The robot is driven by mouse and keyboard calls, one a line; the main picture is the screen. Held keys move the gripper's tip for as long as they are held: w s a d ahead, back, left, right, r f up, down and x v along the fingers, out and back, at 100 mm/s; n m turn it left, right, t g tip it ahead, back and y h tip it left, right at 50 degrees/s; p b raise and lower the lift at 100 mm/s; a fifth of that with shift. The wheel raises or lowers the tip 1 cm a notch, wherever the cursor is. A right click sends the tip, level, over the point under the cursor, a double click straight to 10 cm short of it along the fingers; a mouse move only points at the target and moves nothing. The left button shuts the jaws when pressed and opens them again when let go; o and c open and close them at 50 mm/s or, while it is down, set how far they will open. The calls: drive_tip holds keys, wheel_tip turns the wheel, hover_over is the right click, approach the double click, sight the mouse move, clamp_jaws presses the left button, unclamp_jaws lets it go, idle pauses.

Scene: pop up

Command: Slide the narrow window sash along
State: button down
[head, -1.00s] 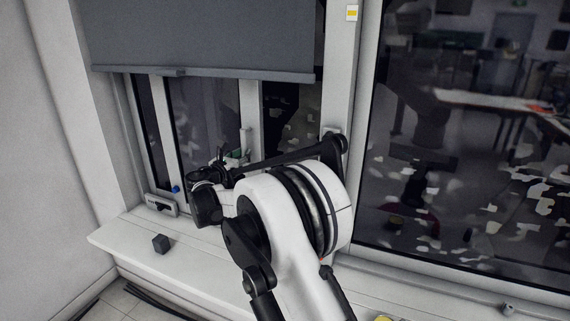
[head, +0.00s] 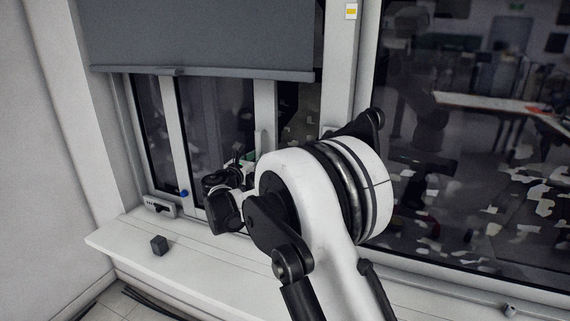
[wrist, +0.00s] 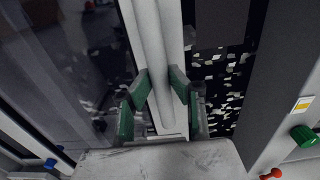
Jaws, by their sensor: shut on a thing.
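The narrow window sash has a white frame and dark glass; its right upright (head: 265,115) shows below the blind in the head view. In the wrist view, a white upright (wrist: 157,35) of the sash runs down between my fingers. My gripper (wrist: 160,77) has green pads, one on each side of this upright, and is shut on it. In the head view my wrist and arm hide most of the gripper and the lower right part of the sash. A blue knob (head: 184,194) sits low near the sash's left upright.
A grey roller blind (head: 200,40) hangs over the upper window. A small dark cube (head: 159,246) lies on the white sill (head: 125,239). A pale box (head: 160,206) stands at the sill's left back. A large fixed pane (head: 470,180) is to the right.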

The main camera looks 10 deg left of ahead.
drive_tip(key=s+d+b, duration=0.2)
drive_tip(key=d, duration=0.8)
drive_tip(key=shift+s, duration=0.15)
idle(0.7)
idle(0.3)
drive_tip(key=shift+s+d+b, duration=0.2)
drive_tip(key=shift+d, duration=0.75)
drive_tip(key=shift+s+d+b, duration=0.2)
drive_tip(key=shift+s+d, duration=0.05)
drive_tip(key=shift+d, duration=0.65)
drive_tip(key=shift+s+d+b, duration=0.2)
drive_tip(key=shift+d, duration=0.75)
drive_tip(key=c, duration=1.5)
unclamp_jaws()
drive_tip(key=shift+c, duration=0.2)
